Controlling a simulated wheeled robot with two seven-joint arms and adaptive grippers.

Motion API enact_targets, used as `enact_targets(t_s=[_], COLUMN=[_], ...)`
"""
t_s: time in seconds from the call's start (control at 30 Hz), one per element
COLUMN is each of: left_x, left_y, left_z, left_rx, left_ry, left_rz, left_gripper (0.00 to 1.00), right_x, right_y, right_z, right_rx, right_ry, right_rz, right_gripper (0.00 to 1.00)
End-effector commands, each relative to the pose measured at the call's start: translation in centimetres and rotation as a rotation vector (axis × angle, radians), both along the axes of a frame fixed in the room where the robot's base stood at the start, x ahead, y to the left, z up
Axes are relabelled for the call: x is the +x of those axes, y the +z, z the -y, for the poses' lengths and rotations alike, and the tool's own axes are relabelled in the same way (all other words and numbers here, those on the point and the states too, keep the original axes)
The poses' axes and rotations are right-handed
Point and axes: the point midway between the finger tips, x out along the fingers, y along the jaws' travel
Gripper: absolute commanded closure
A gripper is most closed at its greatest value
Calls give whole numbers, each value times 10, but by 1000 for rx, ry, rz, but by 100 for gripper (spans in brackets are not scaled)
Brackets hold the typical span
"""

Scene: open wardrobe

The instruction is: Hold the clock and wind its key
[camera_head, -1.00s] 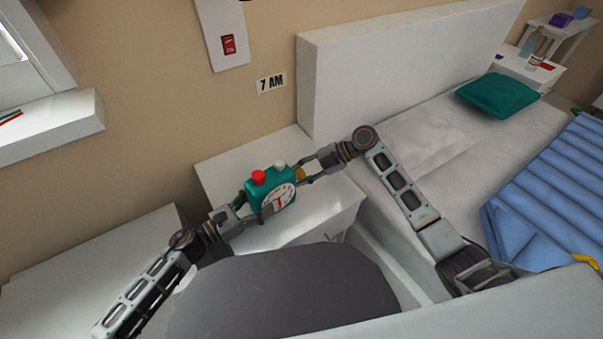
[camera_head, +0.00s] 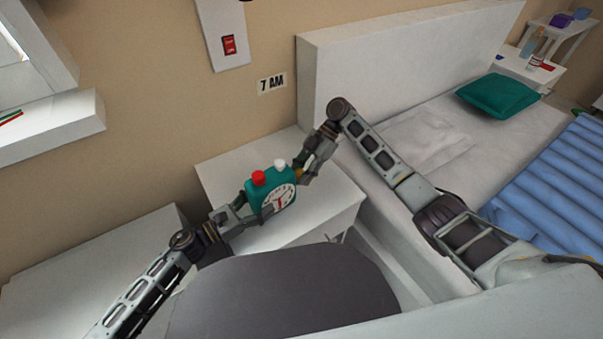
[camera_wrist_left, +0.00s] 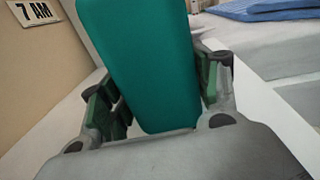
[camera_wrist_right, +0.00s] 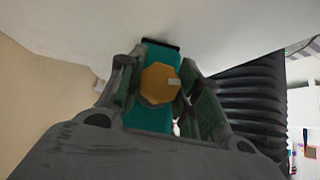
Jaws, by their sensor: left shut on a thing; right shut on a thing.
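The teal clock (camera_head: 264,187) has a white dial, a red knob and a white knob on top, and is held at the white nightstand. My left gripper (camera_head: 246,209) is shut on the clock's left side; the left wrist view shows its teal side (camera_wrist_left: 145,60) between the fingers. My right gripper (camera_head: 300,173) is at the clock's right side, shut on the yellow key (camera_head: 298,172). In the right wrist view the key (camera_wrist_right: 158,84) shows as a yellow octagon between the fingers, in front of the clock's teal side (camera_wrist_right: 150,118).
The white nightstand (camera_head: 325,205) is beneath the clock. A green pillow (camera_head: 497,96) lies on the bed. A grey rounded surface (camera_head: 280,295) fills the front.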

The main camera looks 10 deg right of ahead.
Motion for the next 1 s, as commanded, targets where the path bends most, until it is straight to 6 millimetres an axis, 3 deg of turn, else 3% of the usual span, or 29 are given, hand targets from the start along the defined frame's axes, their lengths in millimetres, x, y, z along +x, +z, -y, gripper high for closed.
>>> enact_targets(t_s=[0.4, 1.0], left_x=[0, 0], left_y=[0, 1], left_z=[0, 0], left_rx=[-1, 0], left_ry=[-1, -2], left_rz=[0, 1], left_gripper=[57, 57], right_x=[0, 0], right_y=[-1, -2], right_z=[-1, -3], right_rx=[-103, -187], right_ry=[0, 5], right_rz=[-192, -347], right_gripper=[90, 90])
